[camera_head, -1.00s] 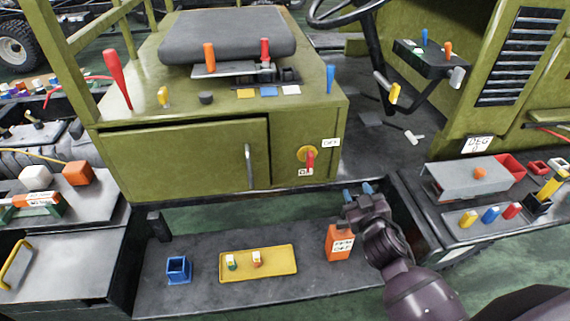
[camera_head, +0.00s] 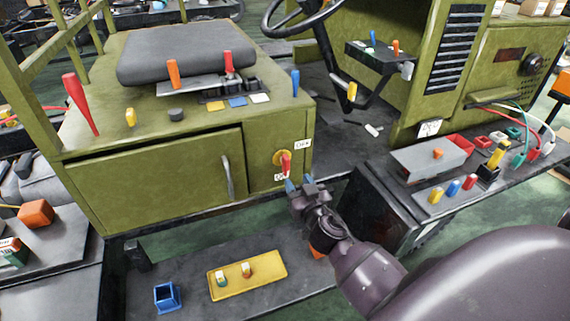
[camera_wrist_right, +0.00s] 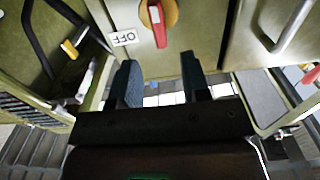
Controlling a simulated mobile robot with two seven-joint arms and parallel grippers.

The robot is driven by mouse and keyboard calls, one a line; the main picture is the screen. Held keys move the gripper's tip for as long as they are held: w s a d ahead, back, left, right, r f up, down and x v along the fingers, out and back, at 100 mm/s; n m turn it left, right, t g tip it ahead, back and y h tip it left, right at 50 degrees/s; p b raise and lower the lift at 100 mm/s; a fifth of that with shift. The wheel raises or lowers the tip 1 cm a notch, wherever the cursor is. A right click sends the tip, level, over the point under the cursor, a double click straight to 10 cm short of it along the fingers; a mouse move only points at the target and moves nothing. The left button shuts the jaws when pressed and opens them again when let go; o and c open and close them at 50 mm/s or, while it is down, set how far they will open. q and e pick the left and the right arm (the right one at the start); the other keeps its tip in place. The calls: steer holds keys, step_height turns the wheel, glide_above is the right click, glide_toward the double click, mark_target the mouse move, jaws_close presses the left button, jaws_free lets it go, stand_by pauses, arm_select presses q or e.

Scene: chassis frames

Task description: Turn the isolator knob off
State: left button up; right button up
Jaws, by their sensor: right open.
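The isolator knob (camera_head: 285,162) is a red handle on a round yellow plate, set in the green cabinet front right of the door. An OFF label (camera_head: 302,144) sits at its upper right, and another small label is at its lower left, partly hidden. My right gripper (camera_head: 299,184) is open and empty, just below the knob. In the right wrist view the knob (camera_wrist_right: 157,24) is ahead of the open fingers (camera_wrist_right: 160,80), apart from them, with its red handle pointing at the gap. The OFF label (camera_wrist_right: 123,38) is left of it there. My left gripper is not in view.
The cabinet door handle (camera_head: 227,177) sticks out left of the knob. A low shelf below holds a yellow tray (camera_head: 262,287) and a blue box (camera_head: 167,296). A dark bench (camera_head: 400,200) with small parts stands at the right.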

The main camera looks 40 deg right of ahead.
mark_target(288, 166)
steer(key=x, duration=0.9)
steer(key=shift+d, duration=0.1)
steer(key=shift+s, duration=0.1)
jaws_close()
